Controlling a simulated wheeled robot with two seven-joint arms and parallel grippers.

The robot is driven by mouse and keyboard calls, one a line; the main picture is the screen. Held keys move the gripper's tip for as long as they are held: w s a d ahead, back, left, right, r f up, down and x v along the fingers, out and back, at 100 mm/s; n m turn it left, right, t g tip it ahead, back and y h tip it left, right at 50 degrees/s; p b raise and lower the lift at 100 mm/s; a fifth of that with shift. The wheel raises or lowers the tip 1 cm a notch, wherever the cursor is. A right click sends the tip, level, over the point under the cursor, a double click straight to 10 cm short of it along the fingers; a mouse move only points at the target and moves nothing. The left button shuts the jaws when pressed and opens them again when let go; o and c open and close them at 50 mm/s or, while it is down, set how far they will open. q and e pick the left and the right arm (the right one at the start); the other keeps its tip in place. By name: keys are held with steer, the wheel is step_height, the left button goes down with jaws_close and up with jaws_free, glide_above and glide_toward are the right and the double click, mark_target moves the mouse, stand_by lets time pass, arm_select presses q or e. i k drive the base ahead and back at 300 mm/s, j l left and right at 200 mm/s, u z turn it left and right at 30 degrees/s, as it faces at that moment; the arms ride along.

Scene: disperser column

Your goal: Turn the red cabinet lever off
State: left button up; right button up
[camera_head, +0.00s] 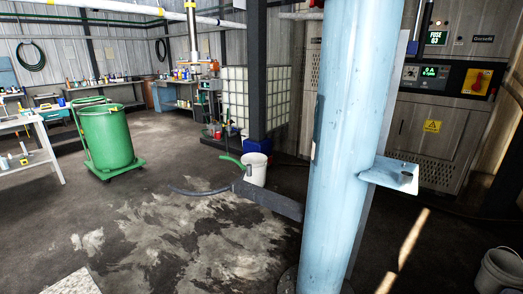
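The grey control cabinet (432,130) stands at the back right, behind the light blue column. On its dark upper panel, near the right edge, is the red lever (477,81) on a yellow plate. The lever looks tilted, but it is too small to tell its exact position. To its left on the panel are a small green-lit display (435,72) and a dial. Above is another display reading "FUSE 63" (437,38). Neither of my grippers is in view.
The thick light blue column (345,130), with a side bracket (390,174), stands close in front, left of the cabinet. A bucket (500,270) sits at lower right. A white bucket (254,170) and a green wheeled drum (106,138) are left. Floor between drum and column is mostly open.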

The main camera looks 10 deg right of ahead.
mark_target(476, 87)
steer(key=i+l+u, duration=0.1)
steer(key=l+u, duration=0.4)
steer(key=l, duration=0.35)
steer(key=k+l+u, duration=0.1)
steer(key=l+u, duration=0.35)
steer(key=l, duration=0.35)
steer(key=i+l+u, duration=0.15)
steer(key=l+u, duration=0.15)
steer(key=l, duration=1.85)
steer(key=k+l+u, duration=0.1)
steer(key=l+u, duration=0.2)
steer(key=l, duration=2.75)
steer(key=i+l+z, duration=0.1)
steer(key=l, duration=1.6)
steer(key=l+z, duration=0.3)
steer(key=z, duration=0.15)
steer(key=i+l+z, duration=0.1)
steer(key=l+z, duration=0.15)
steer(key=z, duration=0.25)
steer(key=i+l+z, duration=0.1)
steer(key=l+z, duration=0.15)
steer(key=z, duration=0.2)
